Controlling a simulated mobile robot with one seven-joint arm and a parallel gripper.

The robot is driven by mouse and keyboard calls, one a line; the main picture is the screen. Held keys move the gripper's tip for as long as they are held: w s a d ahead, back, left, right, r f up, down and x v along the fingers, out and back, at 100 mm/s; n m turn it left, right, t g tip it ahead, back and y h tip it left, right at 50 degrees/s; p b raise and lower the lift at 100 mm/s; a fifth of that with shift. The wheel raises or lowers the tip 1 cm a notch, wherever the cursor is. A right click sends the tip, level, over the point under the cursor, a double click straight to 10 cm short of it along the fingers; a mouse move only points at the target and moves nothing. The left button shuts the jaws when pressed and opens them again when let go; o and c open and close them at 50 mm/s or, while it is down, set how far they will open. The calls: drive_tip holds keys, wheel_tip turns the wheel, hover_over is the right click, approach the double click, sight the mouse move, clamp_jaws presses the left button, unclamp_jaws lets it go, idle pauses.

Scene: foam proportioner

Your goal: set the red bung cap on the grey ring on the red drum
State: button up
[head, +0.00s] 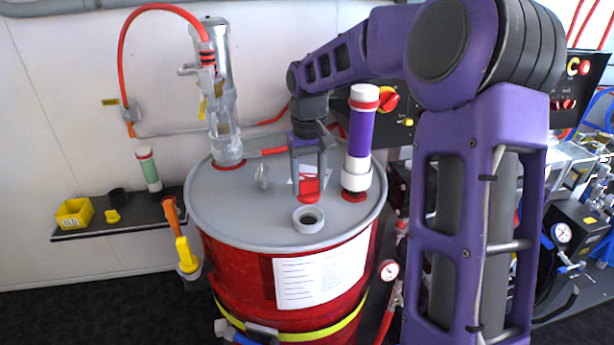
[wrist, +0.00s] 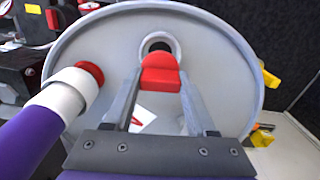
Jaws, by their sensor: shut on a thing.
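The red bung cap (head: 309,187) is held between the fingers of my gripper (head: 308,175), above the lid of the red drum (head: 245,278). The grey ring (head: 308,219) stands on the drum's grey lid with a dark hole in it, just in front of the cap in the head view. In the wrist view, the red cap (wrist: 160,72) sits between the fingertips of my gripper (wrist: 160,80), and the ring (wrist: 160,43) shows just beyond it, partly hidden by the cap. The cap appears apart from the ring; its exact height above the lid is hard to tell.
A purple and white cylinder (head: 360,135) stands on the lid to the right of my gripper. A clear pump tube (head: 222,120) with a red hose stands at the back left. A small grey fitting (head: 262,177) and a white label lie on the lid. A shelf (head: 120,218) is at left.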

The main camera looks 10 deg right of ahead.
sight(309, 192)
drive_tip(key=shift+f+b, duration=1.65)
drive_tip(key=shift+f, duration=1)
drive_tip(key=shift+s+f, duration=0.1)
drive_tip(key=shift+f, duration=0.45)
drive_tip(key=o, duration=1.1)
drive_tip(key=shift+r+p, duration=2)
drive_tip(key=shift+r, duration=3.55)
